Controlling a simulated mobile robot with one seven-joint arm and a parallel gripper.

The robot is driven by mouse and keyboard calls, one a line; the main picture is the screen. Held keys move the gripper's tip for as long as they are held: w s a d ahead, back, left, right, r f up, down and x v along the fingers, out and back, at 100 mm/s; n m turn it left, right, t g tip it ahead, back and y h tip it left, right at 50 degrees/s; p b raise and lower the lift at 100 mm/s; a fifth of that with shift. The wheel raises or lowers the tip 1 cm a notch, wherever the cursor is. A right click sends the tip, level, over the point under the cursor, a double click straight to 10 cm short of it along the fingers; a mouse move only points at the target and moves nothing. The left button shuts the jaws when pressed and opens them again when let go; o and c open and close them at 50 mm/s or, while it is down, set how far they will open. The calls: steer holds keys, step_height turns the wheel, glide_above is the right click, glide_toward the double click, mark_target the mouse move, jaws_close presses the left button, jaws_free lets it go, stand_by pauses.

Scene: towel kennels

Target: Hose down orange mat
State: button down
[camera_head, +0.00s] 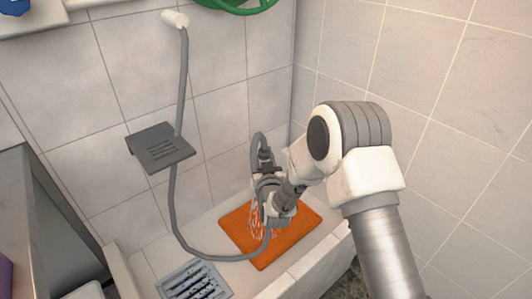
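The orange mat (300,222) lies flat on the light ledge or basin floor in the corner of the tiled walls. My gripper (272,208) is above the mat, pointing down. It appears shut around the head of the grey hose (174,205), though the fingers are small and partly hidden by my wrist. Thin pale water streaks (256,222) fall from beside my gripper onto the left part of the mat. The hose hangs from a white wall fitting (175,19), loops low in front of the mat, and rises again behind my gripper.
A grey shelf (160,147) juts from the left wall. A pale blue tray (193,281) with a dark slotted pattern lies left of the mat. A green coiled hose (238,5) hangs at the top. Tiled walls close in behind and right.

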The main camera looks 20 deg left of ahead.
steer(key=shift+s+a+r, duration=0.1)
steer(key=shift+s+a, duration=0.4)
steer(key=shift+s, duration=0.3)
steer(key=shift+s+a, duration=0.45)
steer(key=shift+s, duration=0.3)
steer(key=shift+s, duration=0.1)
